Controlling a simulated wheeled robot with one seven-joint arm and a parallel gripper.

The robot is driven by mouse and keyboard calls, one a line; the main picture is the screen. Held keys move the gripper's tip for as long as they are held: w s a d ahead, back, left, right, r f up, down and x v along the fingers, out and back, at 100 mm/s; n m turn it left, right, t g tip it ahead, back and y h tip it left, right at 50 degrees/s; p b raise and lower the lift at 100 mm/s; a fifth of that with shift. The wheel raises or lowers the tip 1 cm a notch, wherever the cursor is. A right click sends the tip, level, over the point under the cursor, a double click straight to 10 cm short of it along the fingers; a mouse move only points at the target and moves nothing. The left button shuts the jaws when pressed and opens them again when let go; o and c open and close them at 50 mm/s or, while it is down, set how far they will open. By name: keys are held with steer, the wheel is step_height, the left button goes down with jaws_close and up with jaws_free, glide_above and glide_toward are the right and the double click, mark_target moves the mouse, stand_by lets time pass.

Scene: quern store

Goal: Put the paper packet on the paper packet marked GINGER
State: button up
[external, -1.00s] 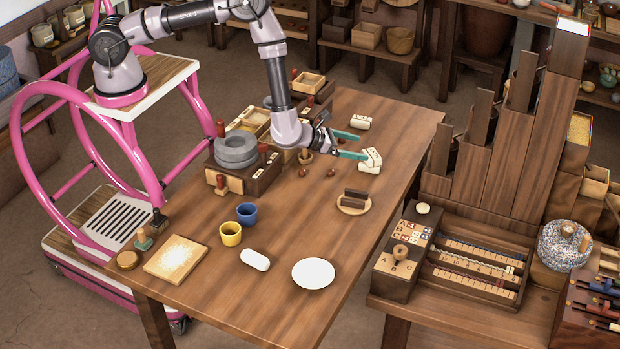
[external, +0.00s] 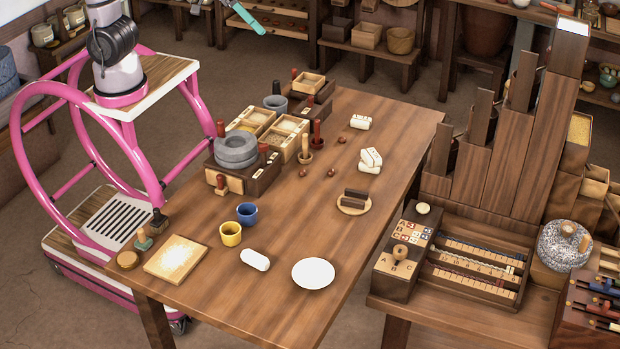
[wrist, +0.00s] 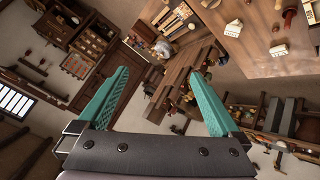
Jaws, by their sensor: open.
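Two cream paper packets lie together on the wooden table in the external view: an upper packet (external: 372,155) rests on a lower packet (external: 368,168), set slightly askew. A third packet (external: 360,122) lies by itself farther back. The print on them is too small to read, so I cannot tell which is marked GINGER. Small pale packets also show on the table in the wrist view (wrist: 233,28). My gripper (wrist: 158,85) is open and empty in the wrist view. In the external view only a teal finger (external: 245,20) shows at the top edge, far from the packets.
A round board with dark blocks (external: 353,202) lies in front of the stacked packets. A white plate (external: 313,273), yellow cup (external: 230,234) and blue cup (external: 246,214) stand nearer. A stone quern (external: 236,150) and spice boxes line the left edge. The table's right side is mostly clear.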

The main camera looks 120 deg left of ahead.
steer(key=s+a+r+m+g, duration=0.1)
steer(key=s+m, duration=0.5)
steer(key=s, duration=0.6)
steer(key=s+a+r+m+g+y, duration=0.1)
steer(key=s+m, duration=0.4)
steer(key=s, duration=0.8)
steer(key=shift+a+m+g, duration=0.2)
steer(key=shift+m+g, duration=0.1)
steer(key=shift+m, duration=0.1)
